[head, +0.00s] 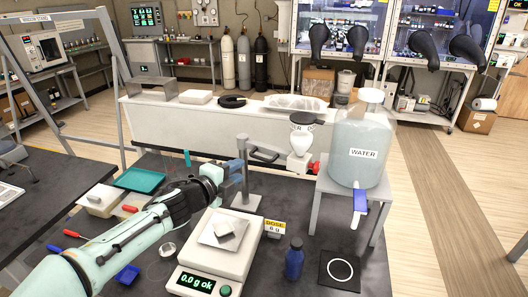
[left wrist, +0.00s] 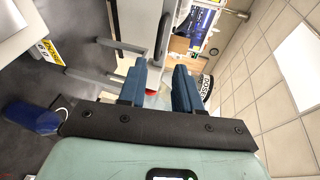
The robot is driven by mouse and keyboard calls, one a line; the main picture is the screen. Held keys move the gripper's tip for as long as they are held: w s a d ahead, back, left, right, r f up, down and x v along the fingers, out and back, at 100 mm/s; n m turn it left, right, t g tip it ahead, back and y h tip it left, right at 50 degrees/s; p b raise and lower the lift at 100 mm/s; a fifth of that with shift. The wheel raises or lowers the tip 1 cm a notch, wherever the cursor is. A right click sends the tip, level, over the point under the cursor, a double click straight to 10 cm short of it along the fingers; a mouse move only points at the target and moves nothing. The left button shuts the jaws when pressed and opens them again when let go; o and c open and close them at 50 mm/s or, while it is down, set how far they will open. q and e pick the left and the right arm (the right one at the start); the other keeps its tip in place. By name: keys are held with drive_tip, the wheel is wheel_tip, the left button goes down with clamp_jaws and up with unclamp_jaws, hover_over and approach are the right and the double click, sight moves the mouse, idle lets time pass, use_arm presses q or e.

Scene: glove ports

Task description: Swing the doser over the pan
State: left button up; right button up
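The doser (head: 302,142), a white hopper with a dark top and a red knob (head: 314,168), hangs on a dark jointed arm (head: 264,154) from a grey post (head: 242,165). It is to the right of the balance (head: 217,256), not above its pan (head: 212,236). A small light-grey block or dish (head: 225,229) sits on the pan; the display reads 0.0 g. My left gripper (head: 236,176) is beside the post, left of the doser. In the left wrist view its two blue fingers (left wrist: 160,72) are apart, with nothing clearly held. My right gripper is not in view.
A water jug (head: 362,130) stands on a grey stand at right. A blue bottle (head: 294,260) and yellow dose sign (head: 274,228) are near the balance. A teal tray (head: 140,180) lies at left. A white bench (head: 200,128) stands behind.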

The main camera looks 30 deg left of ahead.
sight(260, 158)
use_arm(q)
drive_tip(key=x, duration=1.2)
drive_tip(key=shift+w+d+f, duration=0.1)
drive_tip(key=shift+w+f, duration=0.05)
drive_tip(key=shift+w, duration=0.2)
clamp_jaws()
